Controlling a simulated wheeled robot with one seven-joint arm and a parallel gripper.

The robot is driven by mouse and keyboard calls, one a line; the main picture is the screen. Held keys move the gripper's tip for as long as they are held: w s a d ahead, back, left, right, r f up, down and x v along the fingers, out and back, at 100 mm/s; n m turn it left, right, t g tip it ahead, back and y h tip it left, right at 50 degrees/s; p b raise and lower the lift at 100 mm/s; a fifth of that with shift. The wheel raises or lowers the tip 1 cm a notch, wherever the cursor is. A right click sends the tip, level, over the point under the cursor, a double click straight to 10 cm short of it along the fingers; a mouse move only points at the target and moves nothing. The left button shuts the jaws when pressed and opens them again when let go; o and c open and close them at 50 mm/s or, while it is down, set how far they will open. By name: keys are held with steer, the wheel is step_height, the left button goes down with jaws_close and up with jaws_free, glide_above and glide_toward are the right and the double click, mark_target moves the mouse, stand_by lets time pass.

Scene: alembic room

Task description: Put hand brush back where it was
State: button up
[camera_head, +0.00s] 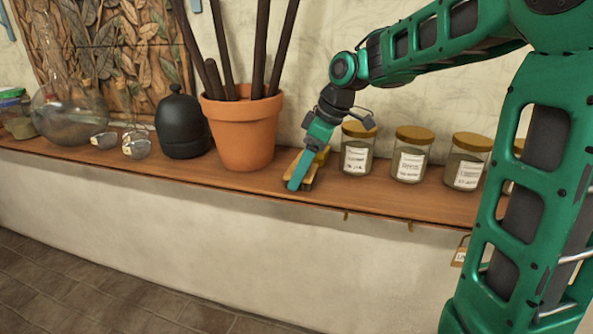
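My gripper (305,174) is low over the wooden shelf, between the terracotta pot and the nearest labelled jar. A small tan and dark piece (318,168), likely the hand brush, shows at the gripper's fingers on the shelf. Most of it is hidden behind the green fingers. I cannot tell whether the fingers are closed on it or only around it.
The terracotta pot (243,133) with dark sticks stands just left of my gripper. Lidded glass jars (357,152) stand to the right. A black rounded vessel (182,126) and glass flasks (70,115) are further left. The wooden shelf (240,186) has a bare front strip.

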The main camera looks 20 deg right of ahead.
steer(key=shift+f, duration=0.1)
steer(key=o, duration=1)
steer(key=shift+o, duration=0.2)
steer(key=v, duration=1.2)
steer(key=shift+s, duration=0.15)
